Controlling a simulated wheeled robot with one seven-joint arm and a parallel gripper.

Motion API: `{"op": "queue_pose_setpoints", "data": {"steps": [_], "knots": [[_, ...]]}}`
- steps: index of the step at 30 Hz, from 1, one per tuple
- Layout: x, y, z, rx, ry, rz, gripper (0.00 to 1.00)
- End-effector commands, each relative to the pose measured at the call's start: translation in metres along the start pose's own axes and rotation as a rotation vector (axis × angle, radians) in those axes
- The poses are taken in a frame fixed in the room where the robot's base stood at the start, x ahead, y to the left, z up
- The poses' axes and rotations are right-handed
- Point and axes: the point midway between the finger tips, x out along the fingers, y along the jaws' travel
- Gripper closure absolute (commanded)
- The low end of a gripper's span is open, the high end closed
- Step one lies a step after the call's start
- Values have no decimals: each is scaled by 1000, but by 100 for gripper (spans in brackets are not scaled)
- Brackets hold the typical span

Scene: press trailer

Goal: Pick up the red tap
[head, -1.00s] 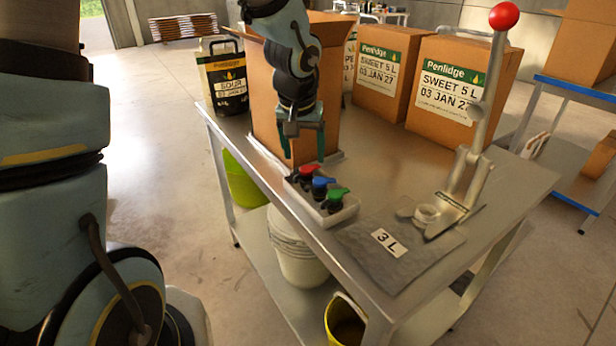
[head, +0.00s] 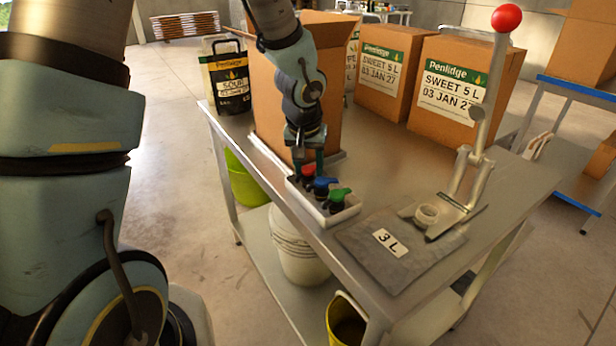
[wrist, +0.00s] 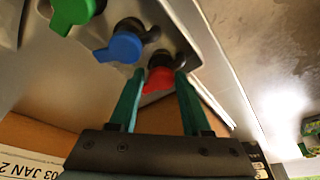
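The red tap (head: 307,174) sits at the far left end of a white tray (head: 348,211) on the metal table. It also shows in the wrist view (wrist: 159,78), between the tips of my gripper's two green fingers. My gripper (head: 308,166) is open, pointing down at the red tap, with one finger on each side of it. A gap shows between the fingers and the tap in the wrist view; I cannot tell whether either touches it. A blue tap (head: 322,185) and a green tap (head: 339,196) stand in the same tray.
An open cardboard box (head: 265,105) stands close behind my gripper. A grey pouch marked 3 L (head: 375,262) and a lever press with a red knob (head: 506,18) are to the right. Labelled boxes (head: 445,90) stand at the back. The table middle is clear.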

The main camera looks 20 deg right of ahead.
Motion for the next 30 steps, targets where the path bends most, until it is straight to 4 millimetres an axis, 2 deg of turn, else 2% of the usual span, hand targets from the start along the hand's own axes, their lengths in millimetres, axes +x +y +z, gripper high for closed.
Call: {"op": "queue_pose_setpoints", "data": {"steps": [2, 12, 23, 26, 30], "knots": [[0, 0, 0, 0, 0, 0, 62], [0, 0, 0, 0, 0, 0, 100], [-2, 0, -1, -1, 1, 0, 100], [-11, -1, -4, -3, 4, -1, 100], [-35, -1, -12, -4, 6, 0, 100]]}}
